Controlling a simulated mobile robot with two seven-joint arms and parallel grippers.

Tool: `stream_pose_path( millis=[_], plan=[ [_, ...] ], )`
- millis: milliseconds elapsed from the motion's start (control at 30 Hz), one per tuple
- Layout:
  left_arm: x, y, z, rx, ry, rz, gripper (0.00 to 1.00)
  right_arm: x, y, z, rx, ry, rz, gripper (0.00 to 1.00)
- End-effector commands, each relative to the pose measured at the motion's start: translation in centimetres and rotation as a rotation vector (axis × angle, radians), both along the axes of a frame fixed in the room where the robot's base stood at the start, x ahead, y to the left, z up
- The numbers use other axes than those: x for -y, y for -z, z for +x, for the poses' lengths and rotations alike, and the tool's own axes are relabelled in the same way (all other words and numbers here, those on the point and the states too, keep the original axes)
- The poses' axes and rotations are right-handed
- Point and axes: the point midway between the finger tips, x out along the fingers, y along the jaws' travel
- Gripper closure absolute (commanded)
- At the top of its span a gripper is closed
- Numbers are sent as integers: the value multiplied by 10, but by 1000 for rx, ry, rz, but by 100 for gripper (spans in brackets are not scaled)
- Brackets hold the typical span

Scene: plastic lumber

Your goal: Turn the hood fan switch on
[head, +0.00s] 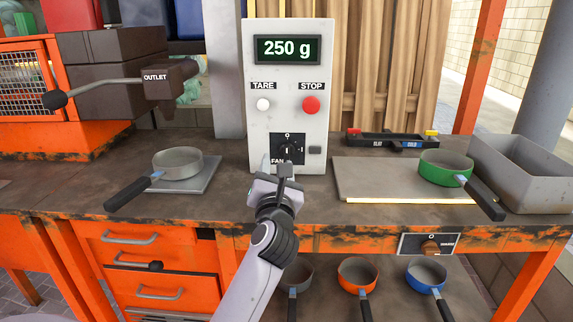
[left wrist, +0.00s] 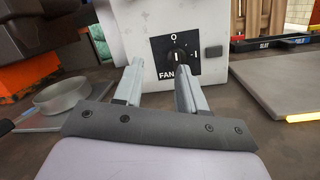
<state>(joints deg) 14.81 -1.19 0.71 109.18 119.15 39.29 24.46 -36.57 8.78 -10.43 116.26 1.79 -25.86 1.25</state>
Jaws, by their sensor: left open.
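The fan switch (head: 287,149) is a dark rotary knob on a black square plate marked FAN, low on the front of a white panel (head: 262,112). The plate has an O mark at the top and an I mark at the right. My left gripper (head: 275,166) is open and empty just in front of the plate, its fingers pointing at it. In the left wrist view the switch (left wrist: 179,54) shows beyond the gripper (left wrist: 158,82), in line with the right finger, which partly hides it. I cannot tell whether they touch. My right gripper is out of view.
The panel carries a "250 g" display, a white TARE button (head: 263,104) and a red STOP button (head: 311,104). A grey pan (head: 178,163) stands left on a plate; a green pan (head: 446,167) and grey bin (head: 525,172) are right. An outlet arm (head: 155,85) juts out left.

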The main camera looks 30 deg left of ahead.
Motion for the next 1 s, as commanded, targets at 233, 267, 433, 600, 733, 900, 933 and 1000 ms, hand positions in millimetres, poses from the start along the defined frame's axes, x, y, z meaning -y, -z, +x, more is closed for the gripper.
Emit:
stream_pose_path(
  millis=[233, 267, 433, 600, 733, 900, 933, 1000],
  plan=[
    [3, 4, 21, 67, 71, -354, 60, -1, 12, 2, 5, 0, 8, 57],
    [4, 4, 22, 69, 75, -372, 60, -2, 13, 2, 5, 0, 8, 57],
    [2, 3, 31, 72, 88, -411, 60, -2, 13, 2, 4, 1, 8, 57],
    [-10, 3, 48, 73, 86, -409, 60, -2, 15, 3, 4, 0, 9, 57],
    [-19, 4, 63, 71, 85, -407, 60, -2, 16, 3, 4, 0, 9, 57],
    [-27, 3, 77, 72, 87, -408, 60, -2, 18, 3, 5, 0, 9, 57],
    [-28, 3, 79, 72, 87, -408, 60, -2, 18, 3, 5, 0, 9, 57],
    [-30, 4, 82, 71, 88, -408, 60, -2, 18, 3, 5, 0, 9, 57]
  ],
)
